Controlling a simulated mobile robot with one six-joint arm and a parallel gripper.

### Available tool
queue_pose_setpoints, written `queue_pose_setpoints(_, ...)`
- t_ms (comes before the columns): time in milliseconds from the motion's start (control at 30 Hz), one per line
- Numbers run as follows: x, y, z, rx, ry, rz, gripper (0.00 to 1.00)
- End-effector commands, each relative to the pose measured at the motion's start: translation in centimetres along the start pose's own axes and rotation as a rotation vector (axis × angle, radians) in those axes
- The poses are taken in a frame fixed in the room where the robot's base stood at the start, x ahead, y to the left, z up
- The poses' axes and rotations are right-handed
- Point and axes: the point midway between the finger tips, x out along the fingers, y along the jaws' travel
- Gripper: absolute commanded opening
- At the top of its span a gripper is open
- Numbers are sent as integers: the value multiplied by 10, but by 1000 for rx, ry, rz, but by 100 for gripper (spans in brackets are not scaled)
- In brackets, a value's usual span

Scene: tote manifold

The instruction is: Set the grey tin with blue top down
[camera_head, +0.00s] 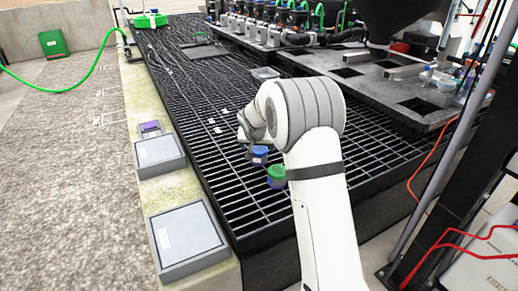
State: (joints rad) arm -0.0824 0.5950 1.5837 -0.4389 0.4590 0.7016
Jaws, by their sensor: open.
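A small tin with a blue top (260,150) shows just left of my white arm, over the black grating. Its body is mostly too small and dark to make out. My gripper (248,153) is open at the tin's left side, partly hidden by my wrist. I cannot tell whether the fingers touch the tin, or whether the tin rests fully on the grating. A tin with a green top (277,171) and a bluish body stands just nearer, partly behind my arm.
Black grating (190,105) stretches left and away, with a few small pale pieces on it. Two grey lidded boxes (187,240) and a small purple-topped item (150,127) lie on the concrete ledge. Black machinery (375,75) fills the right.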

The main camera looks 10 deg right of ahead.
Motion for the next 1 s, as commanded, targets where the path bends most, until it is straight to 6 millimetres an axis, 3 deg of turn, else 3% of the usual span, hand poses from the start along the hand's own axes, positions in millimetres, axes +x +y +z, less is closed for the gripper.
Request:
queue_pose_setpoints(267,-32,5,4,-4,-10,4,84)
queue_pose_setpoints(433,-84,32,36,-38,-73,20,84)
queue_pose_setpoints(567,-138,60,84,-81,-158,27,84)
queue_pose_setpoints(800,-222,104,193,-169,-316,-6,84)
queue_pose_setpoints(1000,-265,125,277,-230,-421,-60,84)
